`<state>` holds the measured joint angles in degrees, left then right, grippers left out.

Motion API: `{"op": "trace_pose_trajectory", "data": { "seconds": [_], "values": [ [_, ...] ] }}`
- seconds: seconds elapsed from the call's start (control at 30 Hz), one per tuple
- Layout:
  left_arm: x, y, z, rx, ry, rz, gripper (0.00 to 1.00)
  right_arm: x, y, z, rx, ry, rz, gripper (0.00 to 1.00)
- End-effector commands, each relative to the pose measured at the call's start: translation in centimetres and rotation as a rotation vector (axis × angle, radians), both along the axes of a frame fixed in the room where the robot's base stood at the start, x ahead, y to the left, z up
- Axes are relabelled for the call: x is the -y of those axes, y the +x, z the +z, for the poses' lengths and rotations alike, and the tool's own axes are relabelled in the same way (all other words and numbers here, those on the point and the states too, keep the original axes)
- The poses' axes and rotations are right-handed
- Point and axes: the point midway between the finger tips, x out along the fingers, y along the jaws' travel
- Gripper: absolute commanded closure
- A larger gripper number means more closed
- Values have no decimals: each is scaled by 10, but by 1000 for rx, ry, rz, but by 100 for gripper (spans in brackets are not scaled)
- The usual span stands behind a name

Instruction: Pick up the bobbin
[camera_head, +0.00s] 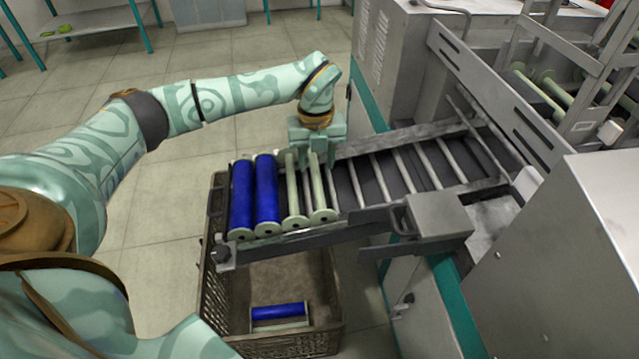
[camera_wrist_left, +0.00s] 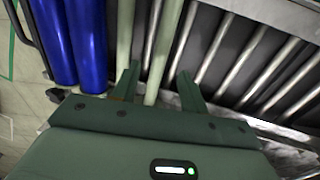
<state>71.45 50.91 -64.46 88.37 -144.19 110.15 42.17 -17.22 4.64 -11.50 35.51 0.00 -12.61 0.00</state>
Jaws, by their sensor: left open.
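Several bobbins lie side by side on the end of the conveyor rack. There are a blue wound bobbin (camera_head: 241,200), another blue bobbin (camera_head: 266,192), a pale green bare bobbin (camera_head: 291,192) and a rightmost pale bobbin (camera_head: 318,190). My left gripper (camera_head: 316,160) is open over the far end of the pale bobbins. In the left wrist view, the left gripper's fingers (camera_wrist_left: 158,84) stand either side of the rightmost pale bobbin (camera_wrist_left: 167,45). I cannot tell whether they touch it. The other pale bobbin (camera_wrist_left: 125,35) is just left of them. My right gripper is not in view.
A brown crate (camera_head: 327,340) stands under the rack, with a blue bobbin (camera_head: 278,311) in it. The metal roller conveyor (camera_head: 405,172) continues right of the bobbins to the machine. A grey block (camera_head: 440,215) sits on its near rail. The floor at left is clear.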

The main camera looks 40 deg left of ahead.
Motion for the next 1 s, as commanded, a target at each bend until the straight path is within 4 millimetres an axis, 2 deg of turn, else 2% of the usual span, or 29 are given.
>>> {"op": "trace_pose_trajectory", "data": {
  "seconds": [0.17, 0.47, 0.7, 0.73, 0.87, 1.0],
  "values": [
    [0, 1, -12, 1, -1, -2, 56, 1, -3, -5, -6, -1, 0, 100],
    [-2, 3, -59, -4, -1, -3, 56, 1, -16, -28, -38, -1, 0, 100],
    [-2, 3, -58, 3, -1, -3, 56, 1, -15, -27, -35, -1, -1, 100],
    [-2, 3, -58, 3, -1, -3, 62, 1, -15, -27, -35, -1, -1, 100],
    [-2, 3, -58, 3, -1, -3, 98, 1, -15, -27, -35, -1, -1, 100],
    [-2, 3, -58, 2, -1, -3, 100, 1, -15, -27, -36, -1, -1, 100]
  ]
}}
